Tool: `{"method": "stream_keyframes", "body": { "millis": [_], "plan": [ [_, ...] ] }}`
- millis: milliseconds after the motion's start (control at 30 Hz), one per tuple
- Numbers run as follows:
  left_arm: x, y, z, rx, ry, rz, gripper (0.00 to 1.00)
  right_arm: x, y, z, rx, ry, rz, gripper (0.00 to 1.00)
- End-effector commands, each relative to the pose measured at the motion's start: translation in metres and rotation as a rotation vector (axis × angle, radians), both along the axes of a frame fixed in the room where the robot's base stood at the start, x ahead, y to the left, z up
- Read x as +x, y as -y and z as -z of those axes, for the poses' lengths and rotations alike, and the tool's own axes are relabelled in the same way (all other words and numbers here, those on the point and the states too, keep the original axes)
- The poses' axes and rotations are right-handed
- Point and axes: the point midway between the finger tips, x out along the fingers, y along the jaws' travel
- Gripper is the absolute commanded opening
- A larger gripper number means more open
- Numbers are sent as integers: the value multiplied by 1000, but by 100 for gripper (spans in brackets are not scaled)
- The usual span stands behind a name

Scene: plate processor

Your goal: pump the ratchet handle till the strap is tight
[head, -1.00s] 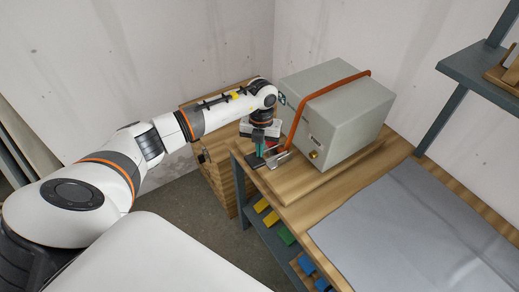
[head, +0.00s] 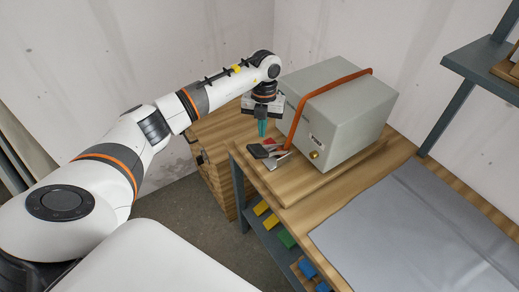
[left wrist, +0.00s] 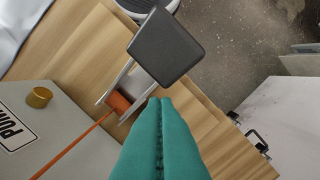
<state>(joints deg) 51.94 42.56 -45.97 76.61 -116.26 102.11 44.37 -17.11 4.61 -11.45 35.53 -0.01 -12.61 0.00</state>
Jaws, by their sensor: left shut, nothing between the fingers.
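The ratchet sits at the near left corner of the wooden bench, beside the grey box (head: 345,120). Its handle (head: 262,151) ends in a dark grey pad, which shows large in the left wrist view (left wrist: 165,47). The ratchet's metal frame (left wrist: 143,83) holds an orange spool (left wrist: 118,104). The orange strap (head: 331,87) passes over the box and down to the ratchet; I cannot tell how tight it is. My left gripper (head: 262,133), with teal fingers, is shut and empty, above and apart from the handle. Its fingertips (left wrist: 160,102) point toward the ratchet. My right gripper is out of view.
The box has a brass knob (head: 314,155) facing the ratchet. A grey mat (head: 405,230) covers the bench's right part. A wooden drawer cabinet (head: 212,150) stands behind the bench's left end. A shelf (head: 485,68) rises at the right. Coloured bins (head: 286,237) sit below.

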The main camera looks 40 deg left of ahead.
Motion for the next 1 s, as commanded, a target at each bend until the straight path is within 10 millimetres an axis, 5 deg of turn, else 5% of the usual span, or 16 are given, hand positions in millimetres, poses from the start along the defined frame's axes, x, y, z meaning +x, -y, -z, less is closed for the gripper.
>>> {"method": "stream_keyframes", "body": {
  "millis": [400,867,1000],
  "plan": [
    [9,-1,-72,-2,4,2,0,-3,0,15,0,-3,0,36],
    [10,0,-79,-7,5,4,0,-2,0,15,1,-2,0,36],
    [16,22,-77,-98,45,52,0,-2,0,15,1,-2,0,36]
  ]
}}
